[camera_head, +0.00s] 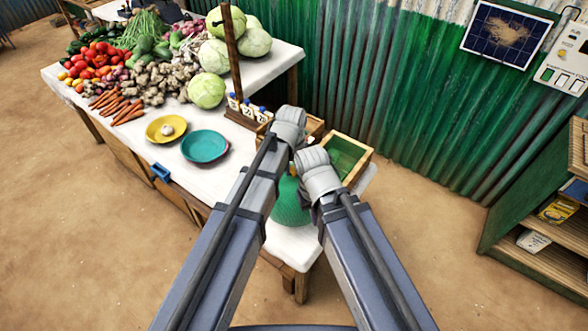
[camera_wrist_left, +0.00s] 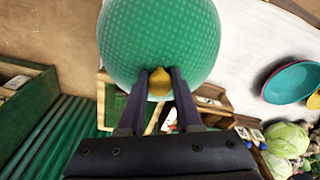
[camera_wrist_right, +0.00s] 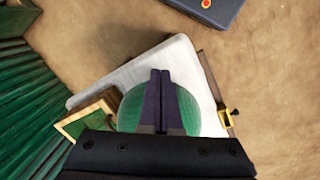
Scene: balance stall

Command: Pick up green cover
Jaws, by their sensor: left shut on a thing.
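The green cover (camera_head: 290,205) is a round woven dome with a yellow knob, over the near right end of the white table; my arms partly hide it in the head view. In the left wrist view the cover (camera_wrist_left: 158,35) is large and close, and my left gripper (camera_wrist_left: 162,76) is shut on its yellow knob (camera_wrist_left: 160,84). I cannot tell whether its rim touches the table. In the right wrist view my right gripper (camera_wrist_right: 161,75) has its fingers together with nothing visible between them, in front of the cover (camera_wrist_right: 130,108). My fingertips are hidden in the head view.
A wooden crate with green inside (camera_head: 347,155) stands beside the cover. A teal plate (camera_head: 204,146) and a yellow plate (camera_head: 166,128) lie left on the table, with cabbages (camera_head: 207,90) and other vegetables behind. A wooden post (camera_head: 232,50) rises near the bottles. Shelves (camera_head: 545,220) stand at right.

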